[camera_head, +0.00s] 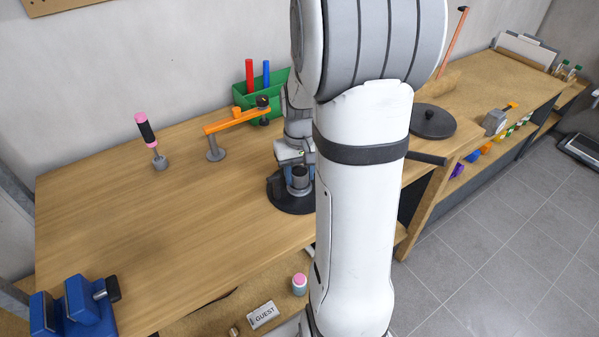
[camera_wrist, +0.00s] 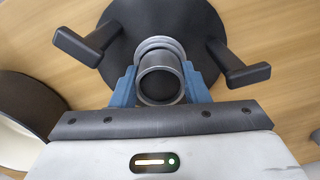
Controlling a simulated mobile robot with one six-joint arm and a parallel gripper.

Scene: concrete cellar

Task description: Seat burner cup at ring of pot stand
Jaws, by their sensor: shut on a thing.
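My gripper (camera_wrist: 160,88) is shut on the burner cup (camera_wrist: 158,84), a grey hollow cylinder, with a blue finger on each side. The black round pot stand (camera_wrist: 120,20) lies behind the cup in the wrist view, with two black arms sticking out. A pale ring (camera_wrist: 157,43) shows just past the cup's rim. I cannot tell whether the cup touches the ring or is above it. In the head view the stand (camera_head: 290,203) sits on the wooden bench, with my gripper (camera_head: 296,168) and the cup (camera_head: 300,180) over it; my arm hides its right side.
An orange-armed stand (camera_head: 237,122) and a pink-handled tool (camera_head: 150,140) stand left of the pot stand. A green bin (camera_head: 262,105) is behind. A blue vise (camera_head: 75,308) is at the front left. A dark lidded disc (camera_head: 432,122) lies at right. The bench's left middle is clear.

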